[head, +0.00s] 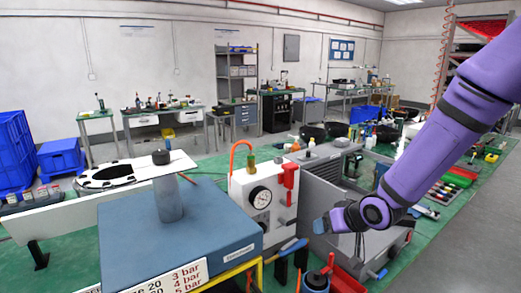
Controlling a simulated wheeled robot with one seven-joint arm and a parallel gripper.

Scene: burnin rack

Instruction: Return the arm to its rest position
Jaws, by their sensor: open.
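My purple arm reaches in from the upper right of the head view. My gripper (349,249) is at its lower end, in front of the grey metal box (335,195) on the bench. Its two blue-grey fingertips are spread apart, one to the left and one lower right. Nothing shows between them. I cannot tell whether the gripper touches the box or is just in front of it.
Left of my gripper stands a white unit with a round gauge (260,198) and a red handle (288,184). A blue block (180,240) with a grey cylinder (167,198) stands further left. Grey floor (470,240) is clear at right.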

